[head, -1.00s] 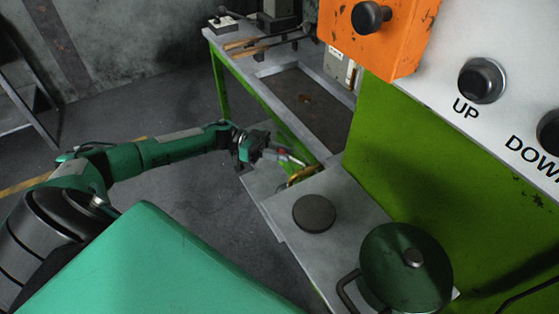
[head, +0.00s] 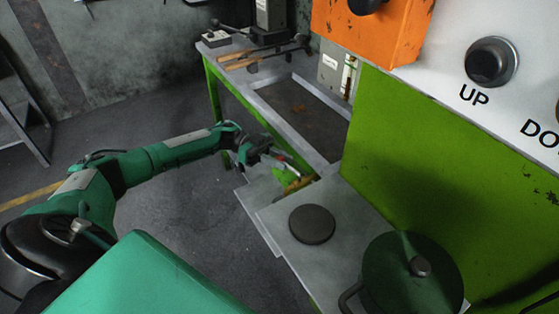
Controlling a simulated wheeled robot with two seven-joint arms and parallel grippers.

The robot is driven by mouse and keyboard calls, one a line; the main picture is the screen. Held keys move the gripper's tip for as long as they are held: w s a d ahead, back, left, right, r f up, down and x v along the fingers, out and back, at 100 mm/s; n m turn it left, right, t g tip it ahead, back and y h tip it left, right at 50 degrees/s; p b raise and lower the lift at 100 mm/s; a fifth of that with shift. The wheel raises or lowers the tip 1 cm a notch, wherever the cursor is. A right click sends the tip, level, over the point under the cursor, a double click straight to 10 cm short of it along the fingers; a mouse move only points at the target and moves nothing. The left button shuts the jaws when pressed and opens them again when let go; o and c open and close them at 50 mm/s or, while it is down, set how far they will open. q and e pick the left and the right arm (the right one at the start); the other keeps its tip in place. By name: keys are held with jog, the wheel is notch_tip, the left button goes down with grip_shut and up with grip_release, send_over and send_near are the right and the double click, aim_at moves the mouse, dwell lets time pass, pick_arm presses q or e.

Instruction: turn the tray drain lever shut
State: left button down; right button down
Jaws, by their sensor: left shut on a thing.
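The tray (head: 262,92) is a shallow grey metal pan with a rusty floor, set in the green-legged bench. A brass fitting (head: 297,186) of the drain shows at its near corner. My left gripper (head: 287,163) reaches in from the left and is shut on the drain lever just above the brass fitting. A little red shows at the fingers, and the fingers hide most of the lever, so its exact angle is unclear. My right gripper is not in view.
A grey shelf holds a dark round disc (head: 312,224) and a dark green lidded pot (head: 412,275) close to the drain. The green press body (head: 440,160) with an orange box (head: 372,32) and UP button (head: 490,62) bounds the right. Wooden-handled tongs (head: 240,60) lie behind the tray.

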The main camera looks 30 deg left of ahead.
pick_arm(q)
jog(key=c, duration=1.2)
grip_release()
jog(key=shift+o, duration=0.2)
jog(key=shift+a, duration=0.15)
jog(key=a+b, duration=0.2)
jog(key=a, duration=1.1)
jog(key=shift+a, duration=0.25)
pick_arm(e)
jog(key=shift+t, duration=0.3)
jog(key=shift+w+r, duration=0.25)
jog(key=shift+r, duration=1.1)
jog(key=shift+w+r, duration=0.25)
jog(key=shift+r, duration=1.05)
